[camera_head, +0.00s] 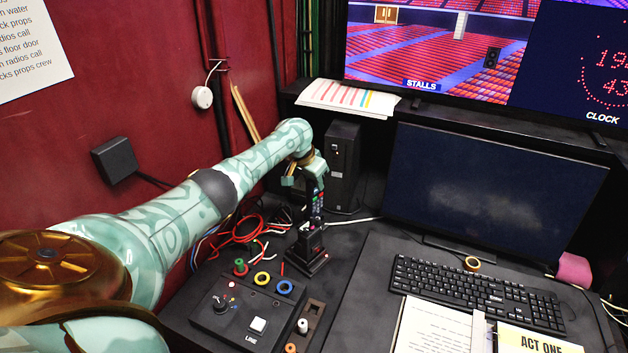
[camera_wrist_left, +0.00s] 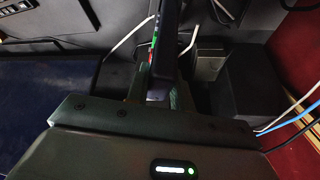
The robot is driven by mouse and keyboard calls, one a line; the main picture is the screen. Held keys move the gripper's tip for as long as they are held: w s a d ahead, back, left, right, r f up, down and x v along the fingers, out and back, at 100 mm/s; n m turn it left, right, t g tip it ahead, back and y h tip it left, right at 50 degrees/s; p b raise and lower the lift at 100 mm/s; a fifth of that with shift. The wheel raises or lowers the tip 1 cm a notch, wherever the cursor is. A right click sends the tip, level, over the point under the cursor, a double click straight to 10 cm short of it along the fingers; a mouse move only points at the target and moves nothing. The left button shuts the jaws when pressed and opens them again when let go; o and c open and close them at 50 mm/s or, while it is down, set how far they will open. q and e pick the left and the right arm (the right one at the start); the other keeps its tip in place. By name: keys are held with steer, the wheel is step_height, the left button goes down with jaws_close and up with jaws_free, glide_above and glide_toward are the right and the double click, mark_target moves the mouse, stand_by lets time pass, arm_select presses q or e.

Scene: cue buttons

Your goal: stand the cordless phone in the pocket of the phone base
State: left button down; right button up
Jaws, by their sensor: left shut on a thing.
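The cordless phone (camera_head: 317,207) is dark with small coloured keys and stands nearly upright in the head view. My left gripper (camera_head: 311,172) is shut on its upper part. The phone base (camera_head: 304,260) is a black block directly below the phone. The phone's lower end meets the top of the base in the picture, but I cannot tell whether it is inside the pocket or just above it. In the left wrist view the phone (camera_wrist_left: 166,48) shows edge-on between the fingers, and the pocket is hidden. My right gripper is not in view.
A control box (camera_head: 240,312) with a knob and coloured rings stands in front of the base. Loose red and white cables (camera_head: 245,232) lie to its left. A black tower (camera_head: 343,165) stands behind. The keyboard (camera_head: 475,293) and monitor (camera_head: 490,190) are to the right.

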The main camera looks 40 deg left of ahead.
mark_target(308, 181)
arm_select(q)
steer(key=shift+f+b, duration=0.75)
steer(key=shift+f, duration=0.6)
steer(key=c, duration=1.1)
jaws_free()
steer(key=p+v, duration=0.4)
steer(key=v, duration=0.2)
steer(key=shift+w+r, duration=0.1)
steer(key=shift+r, duration=0.05)
steer(key=p+v, duration=0.2)
steer(key=v, duration=0.8)
